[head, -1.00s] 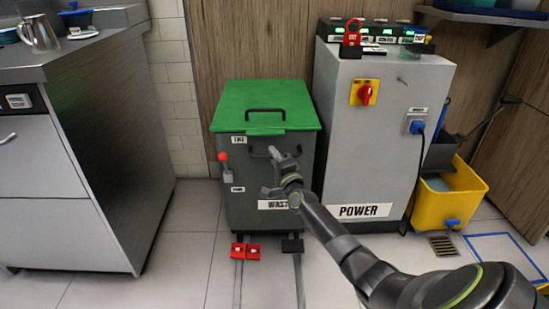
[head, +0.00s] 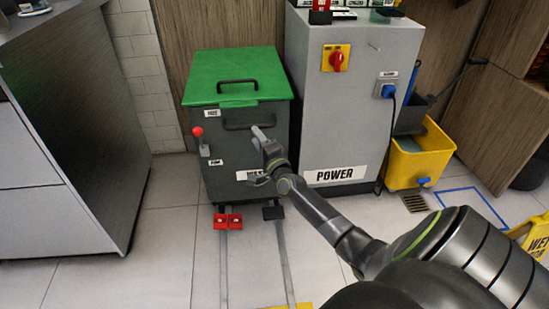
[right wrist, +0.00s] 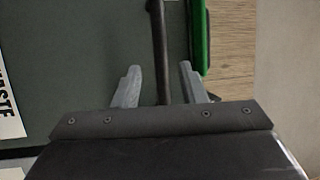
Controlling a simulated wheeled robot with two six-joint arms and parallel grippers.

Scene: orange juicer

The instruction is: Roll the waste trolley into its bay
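The waste trolley (head: 232,165) is a dark grey bin with a green lid (head: 235,76), standing upright against the wood-panelled wall. Its black front handle (head: 250,124) runs across below the lid. My right gripper (head: 258,157) is in front of the trolley, close to this handle. In the right wrist view the two fingers (right wrist: 160,85) are spread, with the dark handle bar (right wrist: 160,45) appearing between them and a gap on each side. Their depth along the bar is hard to judge. A red-knobbed lever (head: 200,140) is on the trolley's left front. My left gripper is out of view.
Red pedals (head: 227,221) and a black block (head: 273,212) sit at the trolley's foot, where two floor rails (head: 287,265) run forward. A grey POWER cabinet (head: 350,115) stands close on the right, a steel counter (head: 85,130) left. A yellow bucket (head: 420,160) and wet-floor sign (head: 537,240) are further right.

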